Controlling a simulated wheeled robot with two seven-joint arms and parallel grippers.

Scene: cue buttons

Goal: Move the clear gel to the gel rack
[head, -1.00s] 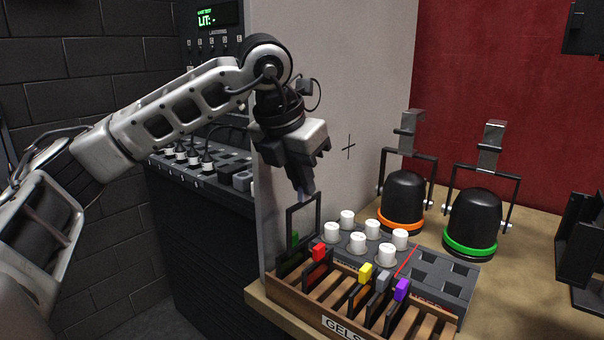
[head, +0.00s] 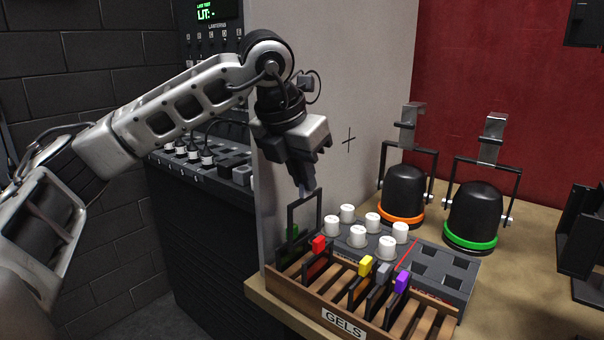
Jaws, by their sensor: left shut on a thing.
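The clear gel (head: 291,215) is a dark square frame with a see-through pane. My left gripper (head: 306,188) is shut on its top and holds it upright over the far left end of the gel rack (head: 343,325), a wooden slotted box marked GELS. The frame's lower end is close to the green (head: 291,231) and red (head: 318,243) tabs; I cannot tell whether it is in a slot. Gels with yellow (head: 365,266), grey (head: 383,271) and purple (head: 401,282) tabs also stand in the rack. My right gripper is not in view.
Behind the rack is a grey tray (head: 440,267) with several white-capped pieces and empty square sockets. Two black lamps, with an orange ring (head: 402,217) and a green ring (head: 470,241), stand further back. A grey panel (head: 350,100) rises close behind my gripper.

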